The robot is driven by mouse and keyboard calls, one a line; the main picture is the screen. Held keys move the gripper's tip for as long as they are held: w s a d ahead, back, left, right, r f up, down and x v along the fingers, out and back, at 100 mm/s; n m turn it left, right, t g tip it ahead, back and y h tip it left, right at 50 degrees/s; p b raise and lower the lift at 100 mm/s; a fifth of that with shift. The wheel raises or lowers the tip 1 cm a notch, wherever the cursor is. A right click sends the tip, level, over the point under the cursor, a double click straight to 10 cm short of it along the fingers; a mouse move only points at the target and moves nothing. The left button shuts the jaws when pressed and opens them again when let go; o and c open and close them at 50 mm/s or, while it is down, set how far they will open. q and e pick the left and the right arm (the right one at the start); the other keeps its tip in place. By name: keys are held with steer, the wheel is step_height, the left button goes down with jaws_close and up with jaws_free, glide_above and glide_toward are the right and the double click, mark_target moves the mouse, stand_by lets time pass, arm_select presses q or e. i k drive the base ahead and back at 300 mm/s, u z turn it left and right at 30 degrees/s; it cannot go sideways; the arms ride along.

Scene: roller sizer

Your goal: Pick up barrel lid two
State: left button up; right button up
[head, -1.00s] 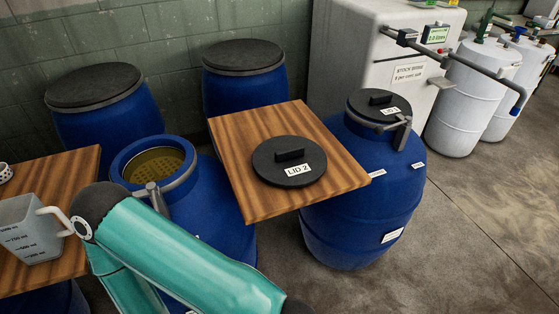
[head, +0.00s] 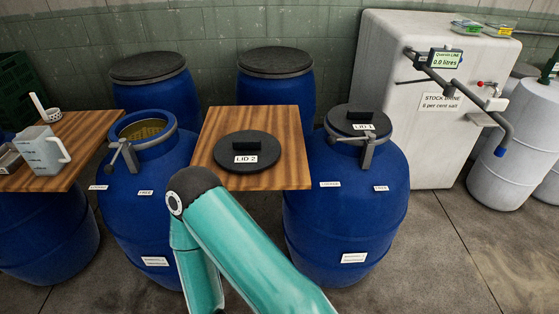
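The black round lid labelled LID 2 (head: 248,152) lies flat on a wooden board (head: 293,172) between two blue barrels, its raised bar handle on top. A second lid, LID 1 (head: 357,122), sits on the right blue barrel (head: 345,215) beside a metal clamp. The left blue barrel (head: 150,205) has an open mouth. A teal arm of mine crosses the lower middle, its dark rounded joint just in front of the board. No gripper fingers show in the head view.
A wooden surface (head: 62,178) at the left holds a measuring jug (head: 41,150) and a small cup. Two lidded blue barrels (head: 277,82) stand behind against the wall. A white stock brine tank (head: 385,80) with pipes stands at the right. The floor at lower right is clear.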

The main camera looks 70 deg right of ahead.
mark_target(247, 151)
steer(key=k, duration=0.65)
steer(key=z, duration=1)
steer(key=i, duration=1)
steer(key=z, duration=0.15)
